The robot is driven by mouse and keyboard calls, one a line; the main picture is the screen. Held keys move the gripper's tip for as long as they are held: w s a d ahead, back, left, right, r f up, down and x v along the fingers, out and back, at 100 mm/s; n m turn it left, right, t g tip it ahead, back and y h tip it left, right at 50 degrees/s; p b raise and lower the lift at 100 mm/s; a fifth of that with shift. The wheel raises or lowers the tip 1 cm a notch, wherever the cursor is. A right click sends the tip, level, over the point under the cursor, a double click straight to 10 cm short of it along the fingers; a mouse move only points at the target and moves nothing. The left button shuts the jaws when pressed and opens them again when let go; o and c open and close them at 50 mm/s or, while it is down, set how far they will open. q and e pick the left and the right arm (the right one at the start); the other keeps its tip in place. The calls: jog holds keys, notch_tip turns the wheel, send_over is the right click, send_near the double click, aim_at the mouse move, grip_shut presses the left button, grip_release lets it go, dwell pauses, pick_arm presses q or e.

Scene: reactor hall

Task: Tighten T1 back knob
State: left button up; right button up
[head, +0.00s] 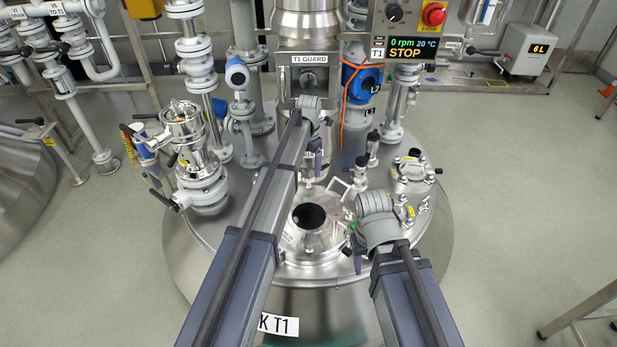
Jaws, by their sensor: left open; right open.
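The steel tank T1 (417,262) stands in front of me, with a round port and its dark opening (309,216) on the lid. Black-topped knobs (362,161) stand upright behind and right of the port; I cannot tell which one is the back knob. My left gripper (315,168) hangs over the back side of the port, open and partly hidden by its own arm. What lies between its fingers is too small to tell. My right gripper (354,246) is open at the port's right side, mostly hidden behind its wrist. Contact is not clear for either gripper.
A T1 GUARD box (309,73) and a control panel (405,45) reading 0 rpm, 20 °C and STOP stand behind the port. A steel valve assembly (190,150) rises at left. A bolted flange (411,172) sits at right. Open floor lies right of the tank.

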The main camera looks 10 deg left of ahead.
aim_at(308, 175)
pick_arm(q)
jog(key=shift+f+b, duration=3)
jog(key=shift+c, duration=0.3)
